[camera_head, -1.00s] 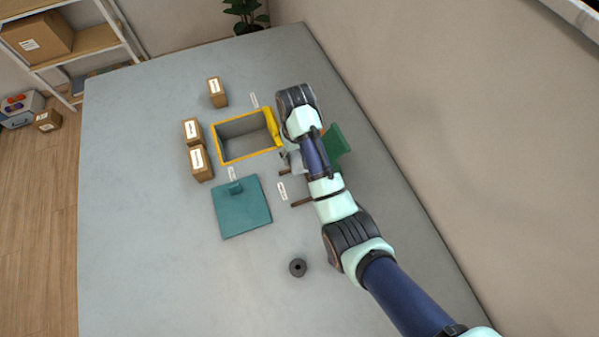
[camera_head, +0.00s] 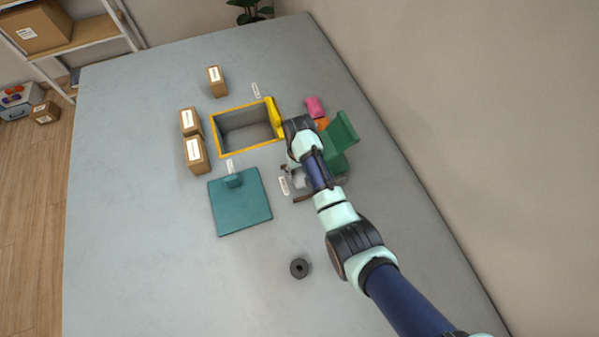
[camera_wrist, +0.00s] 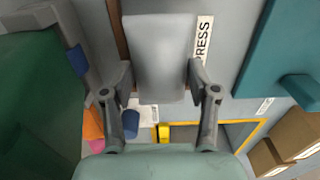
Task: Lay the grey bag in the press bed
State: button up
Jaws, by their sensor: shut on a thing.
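The grey bag (camera_wrist: 160,50) is a smooth light-grey block between the fingers of my gripper (camera_wrist: 158,76) in the wrist view. The fingers are shut on its two sides. In the head view the bag (camera_head: 299,180) shows as a pale patch beside my arm, which hides most of the gripper. The press has a raised green part (camera_head: 342,133), also large at the left of the wrist view (camera_wrist: 35,100). The bag is over the area beside the green part, near the "PRESS" label (camera_wrist: 203,38). The press bed is mostly hidden; I cannot tell whether the bag touches it.
A yellow-rimmed open bin (camera_head: 216,140) stands left of my arm, with a teal lid-like plate (camera_head: 242,208) below it. Several small cartons (camera_head: 196,155) stand left of the bin. Pink (camera_head: 314,107) and orange (camera_head: 322,123) pieces lie behind the press. A dark ring (camera_head: 299,268) lies in front.

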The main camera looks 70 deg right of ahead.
aim_at(300, 174)
jog(key=shift+f+b, duration=0.5)
jog(key=shift+f, duration=1.1)
jog(key=shift+f, duration=0.2)
jog(key=o, duration=1.2)
jog(key=shift+c, duration=0.2)
jog(key=shift+r, duration=0.15)
notch_tip(300, 174, up, 12)
jog(key=p, duration=0.5)
